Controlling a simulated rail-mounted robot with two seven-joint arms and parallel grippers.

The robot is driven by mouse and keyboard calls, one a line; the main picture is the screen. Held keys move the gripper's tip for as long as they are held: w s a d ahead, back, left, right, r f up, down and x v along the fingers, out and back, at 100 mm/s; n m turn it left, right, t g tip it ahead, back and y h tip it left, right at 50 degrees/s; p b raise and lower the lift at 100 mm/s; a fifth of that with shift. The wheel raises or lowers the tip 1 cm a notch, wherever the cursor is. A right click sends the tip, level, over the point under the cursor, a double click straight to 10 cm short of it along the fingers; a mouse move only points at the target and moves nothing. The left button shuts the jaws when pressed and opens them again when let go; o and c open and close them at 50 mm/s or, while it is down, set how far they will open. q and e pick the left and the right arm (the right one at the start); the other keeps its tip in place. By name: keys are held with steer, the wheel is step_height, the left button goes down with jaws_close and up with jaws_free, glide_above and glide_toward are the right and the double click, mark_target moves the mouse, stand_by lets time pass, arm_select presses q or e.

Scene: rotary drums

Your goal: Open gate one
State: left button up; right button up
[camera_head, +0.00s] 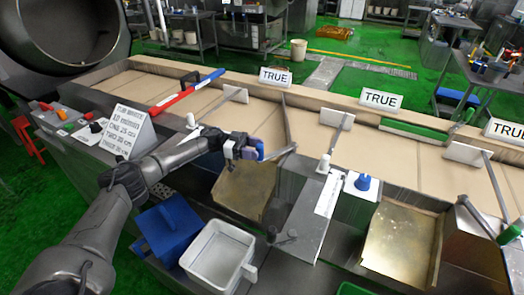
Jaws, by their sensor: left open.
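My left gripper (238,147) reaches in from the left over the near wall of the trough and is open. A blue-purple handle (254,149) is right at its fingertips, at the end of a grey metal lever (281,154); I cannot tell whether they touch. Below the lever is a brass-coloured chute (246,190). No label in view reads "gate one". A similar lever with a green handle (508,234) is at the far right. My right gripper is not in view.
The beige trough (289,124) carries thin metal dividers and several white "TRUE" signs (276,77). A blue bin (168,228) and a white tub (217,254) stand below. A white post (323,163) and a blue knob (363,182) stick up to the right. An instruction sign (122,131) stands left.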

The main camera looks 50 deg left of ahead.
arm_select(q)
steer(key=v, duration=1)
steer(key=shift+s+a+b, duration=0.2)
steer(key=shift+a+b, duration=0.15)
steer(key=shift+b, duration=0.05)
steer(key=shift+w, duration=0.1)
